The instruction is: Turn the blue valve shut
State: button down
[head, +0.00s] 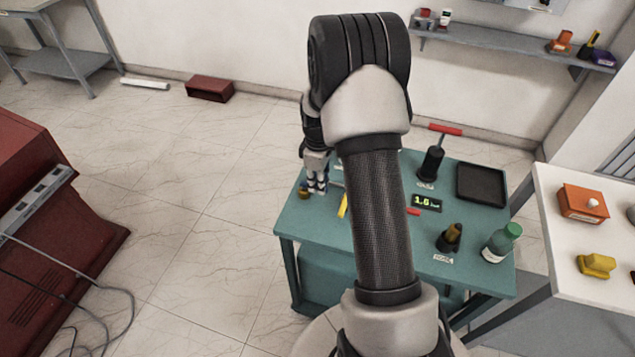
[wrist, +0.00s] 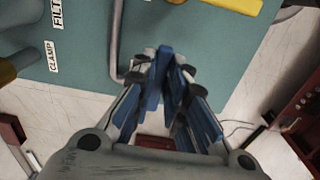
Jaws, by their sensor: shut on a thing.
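My gripper (head: 317,182) is at the left back edge of the teal cart table (head: 300,222), reaching down from my arm. In the wrist view its fingers (wrist: 164,72), which carry blue parts, are closed together. A blue piece (wrist: 165,58) shows between the fingertips and looks like the handle of the blue valve. The fingers hide most of it, so its turn angle cannot be told. A bent grey pipe (wrist: 117,42) runs beside the fingertips on the left. In the head view a small brass-coloured part (head: 304,192) sits beside the gripper.
On the cart are a red-handled pump (head: 435,155), a black tray (head: 482,184), a display reading 1.6 (head: 426,203), a dark and brass fitting (head: 449,238) and a green-capped bottle (head: 501,243). A yellow part (head: 343,206) lies near my gripper.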

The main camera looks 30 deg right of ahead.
jog(key=shift+w, duration=0.1)
dwell(0.4)
jog(key=c, duration=1.6)
grip_release()
notch_tip(320, 180, up, 12)
